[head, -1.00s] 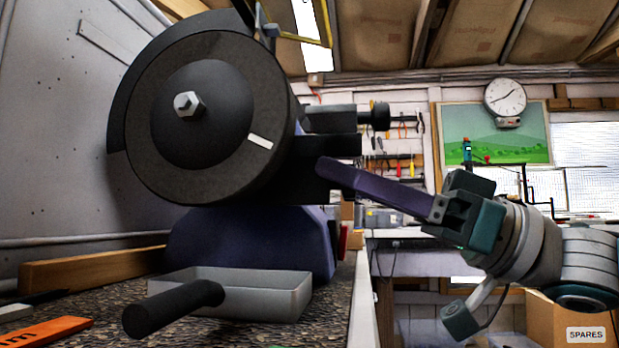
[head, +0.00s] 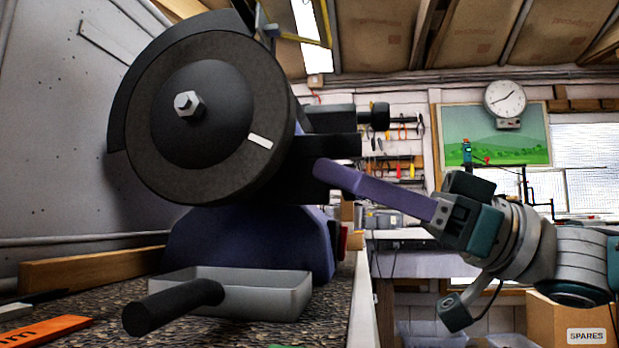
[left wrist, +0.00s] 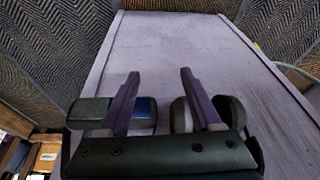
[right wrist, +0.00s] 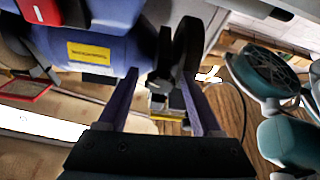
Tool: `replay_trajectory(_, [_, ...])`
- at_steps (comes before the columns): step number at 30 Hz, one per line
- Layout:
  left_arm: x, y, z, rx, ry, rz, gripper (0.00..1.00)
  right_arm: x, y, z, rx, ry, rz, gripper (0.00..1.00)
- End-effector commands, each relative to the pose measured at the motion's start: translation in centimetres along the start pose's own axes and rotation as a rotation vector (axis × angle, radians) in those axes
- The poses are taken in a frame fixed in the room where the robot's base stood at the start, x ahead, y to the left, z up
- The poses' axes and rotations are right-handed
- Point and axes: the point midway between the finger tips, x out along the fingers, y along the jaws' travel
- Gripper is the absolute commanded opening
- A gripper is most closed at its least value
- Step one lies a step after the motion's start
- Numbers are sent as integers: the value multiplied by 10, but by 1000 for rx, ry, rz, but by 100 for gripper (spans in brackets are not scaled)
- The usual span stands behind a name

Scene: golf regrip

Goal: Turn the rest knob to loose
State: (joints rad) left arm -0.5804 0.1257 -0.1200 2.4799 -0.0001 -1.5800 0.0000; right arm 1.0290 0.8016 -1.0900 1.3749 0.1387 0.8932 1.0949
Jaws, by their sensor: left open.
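The bench grinder with its dark wheel (head: 225,125) fills the left of the head view. A black cylindrical part with a knob-like end (head: 379,115) sticks out to its right; I cannot tell if this is the rest knob. My right gripper (head: 325,172) reaches in from the right, its purple finger beside the black parts below the wheel's right side. In the right wrist view its fingers (right wrist: 159,85) are apart, with dark grinder parts (right wrist: 160,75) showing between and beyond them; contact is unclear. My left gripper (left wrist: 159,75) is open and empty in the left wrist view.
A grey tray (head: 295,300) and a black handle-like bar (head: 165,308) stand in front of the grinder. An orange strip (head: 45,331) lies at the left. A red switch (right wrist: 40,10) shows on the blue housing. A cardboard SPARES box (head: 560,318) stands at lower right.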

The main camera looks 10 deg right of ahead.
Motion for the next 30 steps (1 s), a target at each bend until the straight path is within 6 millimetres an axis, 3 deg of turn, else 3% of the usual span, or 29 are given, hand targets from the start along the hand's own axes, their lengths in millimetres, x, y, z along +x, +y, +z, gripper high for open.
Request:
replay_trajectory(8, [0,0,0,0,0,0,65,-7,1,0,0,-2,3,66])
replay_trajectory(21, [-1,2,-1,-8,2,6,65,-86,1,1,0,-2,4,66])
replay_trajectory(30, [-1,2,-1,-9,2,8,65,-100,0,0,1,-1,0,66])
